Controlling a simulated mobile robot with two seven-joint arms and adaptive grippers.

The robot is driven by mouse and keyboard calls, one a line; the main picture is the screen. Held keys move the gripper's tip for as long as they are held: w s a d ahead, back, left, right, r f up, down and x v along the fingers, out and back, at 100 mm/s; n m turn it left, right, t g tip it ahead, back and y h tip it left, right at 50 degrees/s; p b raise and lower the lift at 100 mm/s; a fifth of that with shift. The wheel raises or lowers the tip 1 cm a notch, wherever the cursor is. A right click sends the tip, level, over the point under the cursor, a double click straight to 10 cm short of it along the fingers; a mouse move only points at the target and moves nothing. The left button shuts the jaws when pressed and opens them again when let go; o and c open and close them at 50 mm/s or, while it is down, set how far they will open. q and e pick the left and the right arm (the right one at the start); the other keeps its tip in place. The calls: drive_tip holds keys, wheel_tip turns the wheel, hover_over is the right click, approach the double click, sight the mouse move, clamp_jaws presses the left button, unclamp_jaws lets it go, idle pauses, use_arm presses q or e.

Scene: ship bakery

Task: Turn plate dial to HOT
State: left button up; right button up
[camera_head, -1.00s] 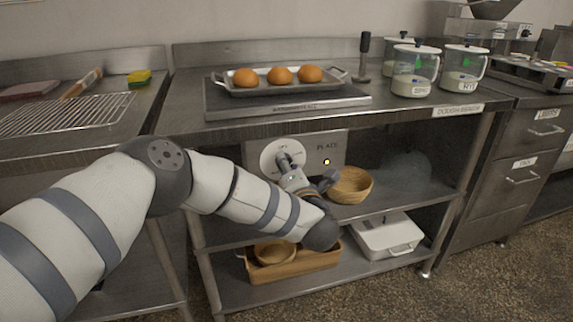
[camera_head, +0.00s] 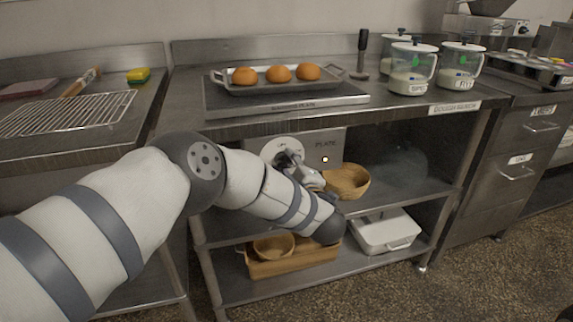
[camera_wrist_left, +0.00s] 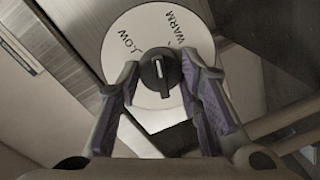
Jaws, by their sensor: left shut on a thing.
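The plate dial (camera_wrist_left: 145,105) is a white disc with a black knob (camera_wrist_left: 158,72) at its centre. In the left wrist view LOW and WARM are readable on it; HOT is not visible. In the head view the dial (camera_head: 270,148) sits on a grey panel marked PLATE (camera_head: 326,145) under the counter, partly hidden by my left gripper (camera_head: 287,156). In the left wrist view my left gripper (camera_wrist_left: 160,68) has its fingers on either side of the knob, shut on it. I cannot tell which mark the knob points to. My right gripper is not in view.
A small lamp (camera_head: 324,159) on the panel looks pale. Above, a tray (camera_head: 233,90) of three buns stands on the warming plate (camera_head: 300,105). Glass jars (camera_head: 412,72) stand to the right. A wooden bowl (camera_head: 348,182) is on the shelf close beside my gripper.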

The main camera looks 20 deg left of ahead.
use_arm(q)
drive_tip(key=m, duration=0.4)
drive_tip(key=shift+y, duration=0.3)
drive_tip(key=m+b, duration=0.1)
drive_tip(key=m, duration=0.4)
drive_tip(key=shift+f+y, duration=0.1)
drive_tip(key=shift+y, duration=0.2)
drive_tip(key=m, duration=0.5)
drive_tip(key=shift+m, duration=0.4)
drive_tip(key=shift+m+b, duration=0.55)
drive_tip(key=shift+m, duration=2.05)
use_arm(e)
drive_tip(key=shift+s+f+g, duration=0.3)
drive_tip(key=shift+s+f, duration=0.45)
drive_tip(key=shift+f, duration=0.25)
use_arm(q)
drive_tip(key=o, duration=1.2)
